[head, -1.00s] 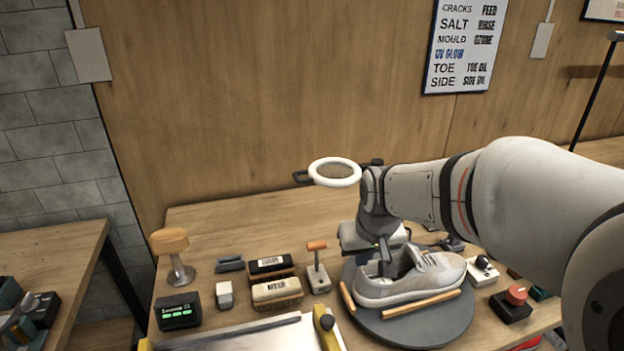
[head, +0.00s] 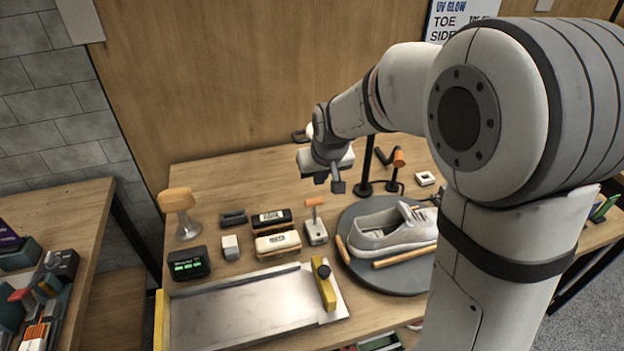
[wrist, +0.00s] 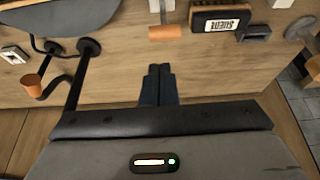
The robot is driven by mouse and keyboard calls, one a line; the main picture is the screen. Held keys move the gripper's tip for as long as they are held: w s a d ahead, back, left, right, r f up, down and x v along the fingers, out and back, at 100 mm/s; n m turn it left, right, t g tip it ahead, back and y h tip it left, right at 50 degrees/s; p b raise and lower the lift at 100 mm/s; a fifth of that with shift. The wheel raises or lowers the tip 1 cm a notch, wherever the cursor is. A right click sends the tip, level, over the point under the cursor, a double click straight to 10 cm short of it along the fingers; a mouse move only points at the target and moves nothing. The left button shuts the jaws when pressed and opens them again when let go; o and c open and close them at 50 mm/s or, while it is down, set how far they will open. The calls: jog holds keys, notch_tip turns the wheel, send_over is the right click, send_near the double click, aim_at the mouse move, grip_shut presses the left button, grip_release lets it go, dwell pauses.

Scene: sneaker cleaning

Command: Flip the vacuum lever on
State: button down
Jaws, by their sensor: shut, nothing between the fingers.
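A small lever with an orange handle (head: 314,202) stands on a pale base (head: 316,232), between the brushes and the round grey turntable (head: 366,276). I take it for the vacuum lever; no label on it can be read. Its orange handle (wrist: 167,32) shows at the top of the wrist view, beyond my fingertips. My gripper (head: 338,186) is shut and empty, pointing down. It is above and behind the lever, apart from it. In the wrist view, the two fingers (wrist: 159,72) are together.
A grey sneaker (head: 392,229) lies on the turntable. Two brushes (head: 278,243) and a black display box (head: 188,263) stand left of the lever. A metal tray (head: 235,315) is in front. A hooked stand with an orange end (head: 398,158) rises at the back right.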

send_over(314, 212)
jog(key=w, duration=0.2)
notch_tip(314, 212, down, 8)
jog(key=shift+d+r+p, duration=0.2)
jog(key=shift+r+p, duration=0.05)
jog(key=shift+p, duration=0.2)
jog(key=shift+w, duration=0.1)
